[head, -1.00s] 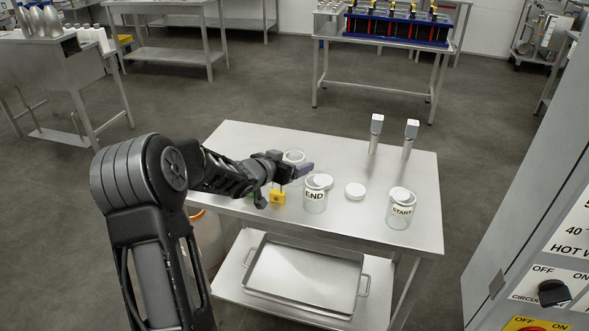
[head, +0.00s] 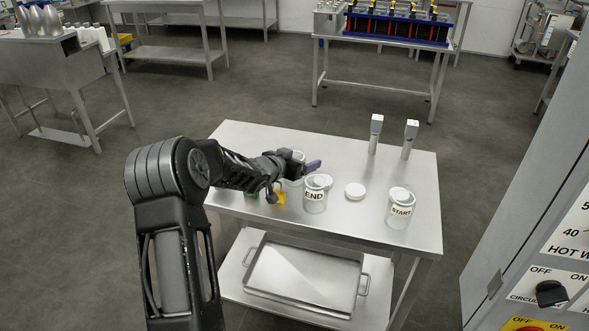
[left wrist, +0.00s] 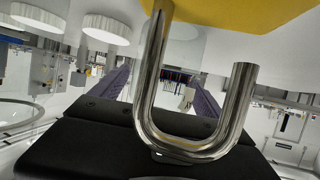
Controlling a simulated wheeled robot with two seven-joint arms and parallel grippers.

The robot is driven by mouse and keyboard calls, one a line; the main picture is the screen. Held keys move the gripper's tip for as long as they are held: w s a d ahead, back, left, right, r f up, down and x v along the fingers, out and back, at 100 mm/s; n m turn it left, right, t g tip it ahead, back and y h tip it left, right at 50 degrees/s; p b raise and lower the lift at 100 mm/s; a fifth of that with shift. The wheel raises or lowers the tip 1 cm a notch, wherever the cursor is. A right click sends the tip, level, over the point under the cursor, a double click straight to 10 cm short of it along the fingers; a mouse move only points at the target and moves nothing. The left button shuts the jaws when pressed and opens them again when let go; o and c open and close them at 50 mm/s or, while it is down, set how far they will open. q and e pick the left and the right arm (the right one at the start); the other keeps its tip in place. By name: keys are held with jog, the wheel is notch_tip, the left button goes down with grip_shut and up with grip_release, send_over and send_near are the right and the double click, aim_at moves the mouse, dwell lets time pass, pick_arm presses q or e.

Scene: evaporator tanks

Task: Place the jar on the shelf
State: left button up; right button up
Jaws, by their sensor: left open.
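A clear jar marked END (head: 315,203) and a clear jar marked START (head: 400,211) stand on the steel table, each with a white lid at its top. Another clear jar (head: 294,184) is partly hidden behind my left gripper. My left gripper (head: 312,166) is open above the table, just behind and left of the END jar; its purple fingers also show apart in the left wrist view (left wrist: 160,85). Nothing is visibly held. Under the table is a lower shelf (head: 232,277). My right gripper is not in view.
A yellow padlock (head: 280,198) sits below my left gripper; its metal shackle (left wrist: 195,150) looms close in the left wrist view. A loose white lid (head: 355,190) lies between the jars. Two upright grey-topped items (head: 375,135) stand behind. A metal tray (head: 305,280) fills much of the shelf.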

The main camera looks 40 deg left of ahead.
aim_at(300, 154)
pick_arm(q)
jog(key=shift+c, duration=0.5)
jog(key=c, duration=1.6)
notch_tip(300, 154, up, 10)
jog(key=p, duration=0.3)
jog(key=shift+r, duration=0.1)
